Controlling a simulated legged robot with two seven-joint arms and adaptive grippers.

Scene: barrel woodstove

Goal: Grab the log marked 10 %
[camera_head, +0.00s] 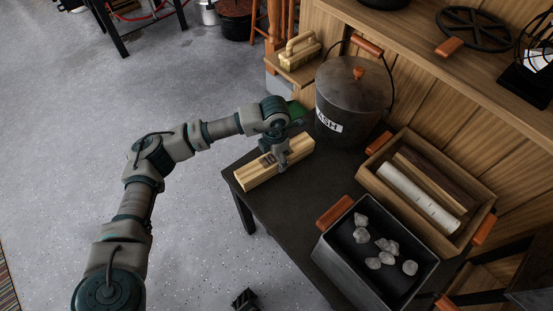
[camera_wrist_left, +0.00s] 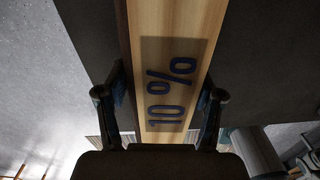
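The pale wooden log marked 10 % (camera_head: 258,174) lies on the dark table, near its left corner. In the left wrist view the blue "10 %" marking shows on the log's upper face (camera_wrist_left: 172,35). My left gripper (camera_head: 283,162) is over the log, pointing down. In the left wrist view its two fingers (camera_wrist_left: 160,98) are spread, one on each side of the log, close to its edges. Whether they touch the wood is hard to tell. A small dark part at the bottom edge of the head view looks like my right gripper (camera_head: 245,299); its fingers are unclear.
An ash bucket (camera_head: 345,105) stands right behind the log. A wooden crate (camera_head: 390,205) holding a white roll-like log and darker wood is to the right. A black bin (camera_head: 340,250) with several grey stones is in front. Floor at left is clear.

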